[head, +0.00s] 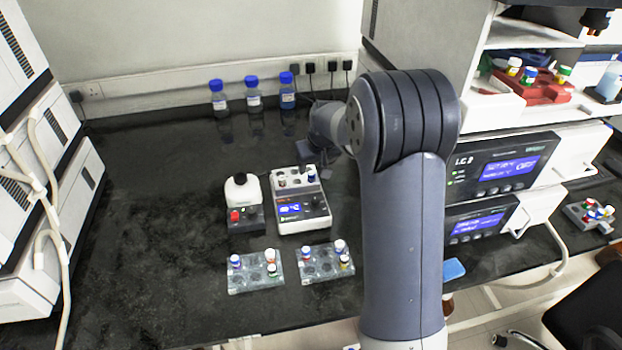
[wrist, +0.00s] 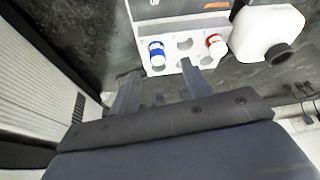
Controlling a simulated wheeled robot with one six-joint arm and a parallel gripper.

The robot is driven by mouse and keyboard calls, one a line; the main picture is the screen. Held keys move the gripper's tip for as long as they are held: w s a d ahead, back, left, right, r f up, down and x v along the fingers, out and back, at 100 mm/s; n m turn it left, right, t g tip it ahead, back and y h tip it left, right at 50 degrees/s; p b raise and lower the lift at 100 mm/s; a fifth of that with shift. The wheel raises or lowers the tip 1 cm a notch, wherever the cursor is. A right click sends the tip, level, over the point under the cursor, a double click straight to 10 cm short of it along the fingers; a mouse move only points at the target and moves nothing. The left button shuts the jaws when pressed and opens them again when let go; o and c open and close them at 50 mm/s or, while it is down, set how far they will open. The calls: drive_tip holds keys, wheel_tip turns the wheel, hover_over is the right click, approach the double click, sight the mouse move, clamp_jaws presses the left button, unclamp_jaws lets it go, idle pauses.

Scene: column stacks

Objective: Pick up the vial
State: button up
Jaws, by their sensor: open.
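A blue-capped vial (wrist: 158,56) stands in a white block in the wrist view, just ahead of the gap between my fingers. A red-capped vial (wrist: 216,45) stands in the same block, to the right of my fingers. My gripper (wrist: 159,76) is open, with one finger to each side of the blue-capped vial's line and nothing held. In the head view the blue-capped vial (head: 311,174) is at the top of the white device (head: 303,218) with a blue display, and my gripper (head: 313,167) hangs close over it. Which vial is meant cannot be told.
A white bottle (wrist: 265,32) on a dark stirrer (head: 246,217) stands beside the device. Two clear racks (head: 255,284) (head: 327,276) with capped vials lie in front. Three blue-capped bottles (head: 253,100) stand by the wall. The bench at left is clear.

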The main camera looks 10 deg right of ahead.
sight(311, 173)
drive_tip(key=x, duration=0.4)
drive_tip(key=shift+s+d, duration=0.15)
drive_tip(key=shift+c, duration=0.4)
clamp_jaws()
